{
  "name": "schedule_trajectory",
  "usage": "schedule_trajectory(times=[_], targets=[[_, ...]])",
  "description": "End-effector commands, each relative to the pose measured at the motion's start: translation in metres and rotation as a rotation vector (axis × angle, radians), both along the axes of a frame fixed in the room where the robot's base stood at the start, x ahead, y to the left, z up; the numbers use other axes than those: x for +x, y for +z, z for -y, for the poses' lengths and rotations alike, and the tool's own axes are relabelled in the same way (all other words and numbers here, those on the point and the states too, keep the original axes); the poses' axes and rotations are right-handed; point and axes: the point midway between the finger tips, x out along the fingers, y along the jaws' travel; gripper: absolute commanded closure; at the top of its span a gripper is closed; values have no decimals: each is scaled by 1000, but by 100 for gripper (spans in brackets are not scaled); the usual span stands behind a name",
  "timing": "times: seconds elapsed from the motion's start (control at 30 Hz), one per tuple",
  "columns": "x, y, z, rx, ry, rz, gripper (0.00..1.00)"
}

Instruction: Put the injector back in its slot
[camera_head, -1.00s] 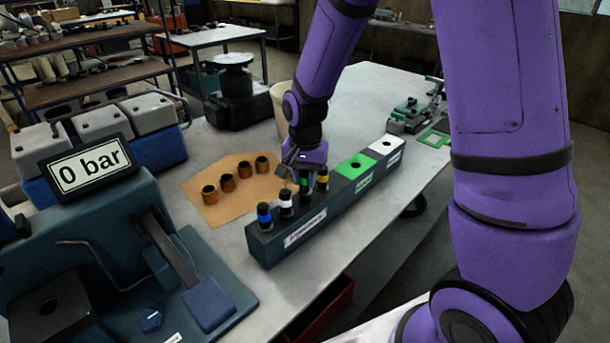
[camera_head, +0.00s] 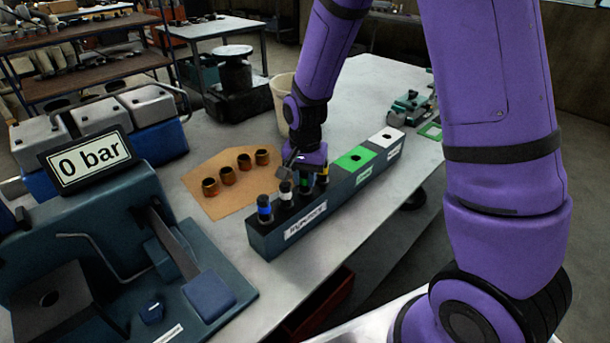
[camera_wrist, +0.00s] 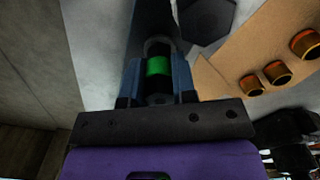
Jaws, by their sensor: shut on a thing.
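The injector rack (camera_head: 262,238) is a long dark block on the bench. A blue-banded injector (camera_head: 264,208), a white-banded injector (camera_head: 285,191) and a yellow-banded injector (camera_head: 323,175) stand upright in it. My gripper (camera_head: 305,173) is over the rack between the white and yellow ones. It is shut on the green-banded injector (camera_head: 304,186). In the wrist view the green band (camera_wrist: 158,66) shows between the blue fingers. The injector's lower end is hidden, so I cannot tell how deep it sits in the rack.
Several brass sleeves (camera_head: 227,176) stand on a brown mat (camera_head: 207,207) behind the rack. A gauge reading 0 bar (camera_head: 88,162) stands at left.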

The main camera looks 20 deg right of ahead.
Motion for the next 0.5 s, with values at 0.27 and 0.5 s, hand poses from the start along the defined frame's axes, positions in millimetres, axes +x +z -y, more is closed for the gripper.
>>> schedule_trajectory(times=[0.27,0.5], targets=[[0,0,0,0,0,0,100],[0,0,0,0,0,0,45]])
